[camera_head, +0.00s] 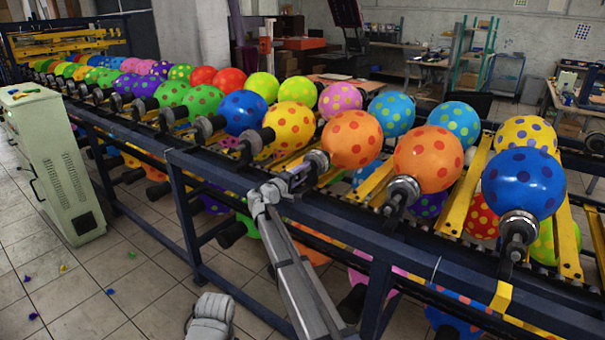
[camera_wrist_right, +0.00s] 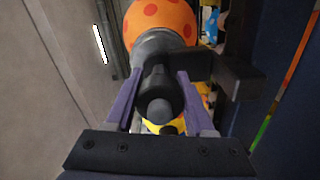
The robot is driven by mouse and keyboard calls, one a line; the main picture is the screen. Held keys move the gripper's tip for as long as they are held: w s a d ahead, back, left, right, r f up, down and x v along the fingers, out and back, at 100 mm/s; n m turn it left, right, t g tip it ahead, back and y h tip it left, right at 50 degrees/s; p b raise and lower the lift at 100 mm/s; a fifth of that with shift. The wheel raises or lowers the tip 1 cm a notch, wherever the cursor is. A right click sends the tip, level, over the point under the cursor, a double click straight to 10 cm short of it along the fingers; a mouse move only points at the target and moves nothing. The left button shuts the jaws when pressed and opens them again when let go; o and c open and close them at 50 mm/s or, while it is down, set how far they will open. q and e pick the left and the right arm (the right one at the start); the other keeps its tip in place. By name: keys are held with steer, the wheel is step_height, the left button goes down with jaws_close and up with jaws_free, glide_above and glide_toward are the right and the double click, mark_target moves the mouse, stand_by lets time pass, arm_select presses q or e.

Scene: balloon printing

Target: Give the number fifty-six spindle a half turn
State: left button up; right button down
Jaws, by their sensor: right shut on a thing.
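My right gripper (camera_head: 298,177) reaches up from the bottom of the head view to the front rail. It is shut on a dark spindle (camera_head: 318,160) that carries an orange balloon with red dots (camera_head: 352,139). In the right wrist view, my right gripper's purple-grey fingers (camera_wrist_right: 157,100) lie on both sides of the spindle's black rounded end (camera_wrist_right: 158,90). The orange balloon (camera_wrist_right: 160,22) is beyond it. No number is readable on any spindle, so I cannot tell which is fifty-six.
The balloon machine's dark blue front rail (camera_head: 395,243) runs across the view. A spindle with another orange balloon (camera_head: 428,158) and one with a blue balloon (camera_head: 523,184) stand to the right. A pale green cabinet (camera_head: 52,165) is at left. The tiled floor (camera_head: 100,285) is mostly clear.

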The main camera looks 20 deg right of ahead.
steer(key=shift+s, duration=0.1)
steer(key=shift+c, duration=1.3)
jaws_free()
steer(key=v, duration=0.7)
steer(key=shift+s+a, duration=0.25)
steer(key=shift+a, duration=0.1)
steer(key=shift+w, duration=0.1)
steer(key=x, duration=0.8)
steer(key=shift+a, duration=0.1)
